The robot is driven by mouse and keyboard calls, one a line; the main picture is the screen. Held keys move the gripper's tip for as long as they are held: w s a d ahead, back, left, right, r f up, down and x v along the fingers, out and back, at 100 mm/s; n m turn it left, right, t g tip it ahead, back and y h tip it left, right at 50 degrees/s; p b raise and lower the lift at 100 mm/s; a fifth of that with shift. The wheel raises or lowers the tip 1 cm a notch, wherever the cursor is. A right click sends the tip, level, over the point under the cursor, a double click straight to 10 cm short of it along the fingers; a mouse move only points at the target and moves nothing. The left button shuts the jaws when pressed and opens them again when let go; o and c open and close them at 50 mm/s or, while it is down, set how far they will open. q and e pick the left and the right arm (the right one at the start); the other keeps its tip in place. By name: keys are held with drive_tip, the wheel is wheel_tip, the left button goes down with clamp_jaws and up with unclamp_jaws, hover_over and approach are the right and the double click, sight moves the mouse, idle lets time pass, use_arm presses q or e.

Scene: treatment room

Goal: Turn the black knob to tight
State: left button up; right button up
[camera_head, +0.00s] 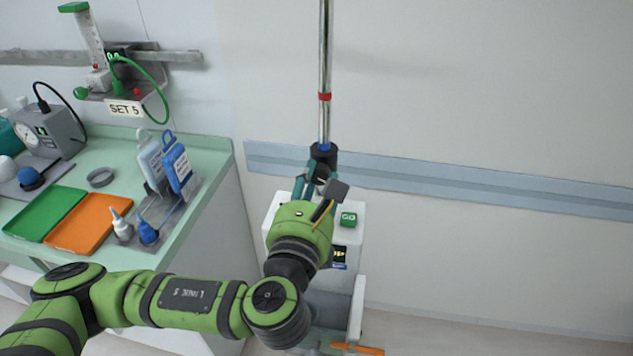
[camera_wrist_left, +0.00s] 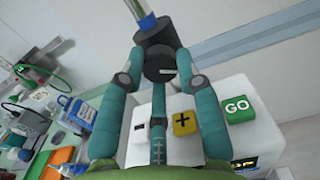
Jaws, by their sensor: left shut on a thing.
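The black knob (camera_wrist_left: 158,68) shows in the left wrist view, on the front of a black collar (camera_wrist_left: 155,35) around a chrome pole. A white mark on the knob points to the right of the picture. My left gripper (camera_wrist_left: 158,66) has its teal fingers on both sides of the knob and is shut on it. My right gripper is in neither view.
The pole (camera_head: 325,60) has a red band and rises from a white device with a green GO button (camera_head: 348,219) and a yellow plus button (camera_wrist_left: 184,123). A blue wall rail (camera_head: 430,180) runs behind. At left, a counter holds a green tray (camera_head: 45,215), an orange tray (camera_head: 80,224) and bottles.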

use_arm(q)
drive_tip(key=shift+f+n, duration=0.25)
drive_tip(key=shift+n, duration=0.05)
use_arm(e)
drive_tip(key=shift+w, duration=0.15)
use_arm(q)
drive_tip(key=shift+n, duration=0.6)
drive_tip(key=shift+s+f+n, duration=0.1)
drive_tip(key=shift+n, duration=0.8)
drive_tip(key=n, duration=0.3)
drive_tip(key=shift+d+n, duration=0.1)
drive_tip(key=shift+n, duration=0.2)
drive_tip(key=n, duration=0.3)
drive_tip(key=shift+n, duration=0.3)
drive_tip(key=n, duration=0.6)
drive_tip(key=shift+p, duration=0.3)
drive_tip(key=n, duration=0.6)
drive_tip(key=shift+r+p, duration=0.25)
drive_tip(key=shift+p, duration=0.05)
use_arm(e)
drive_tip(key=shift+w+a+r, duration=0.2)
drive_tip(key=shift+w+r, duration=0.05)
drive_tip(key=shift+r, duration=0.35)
use_arm(q)
drive_tip(key=shift+r+n, duration=0.1)
drive_tip(key=shift+n, duration=0.3)
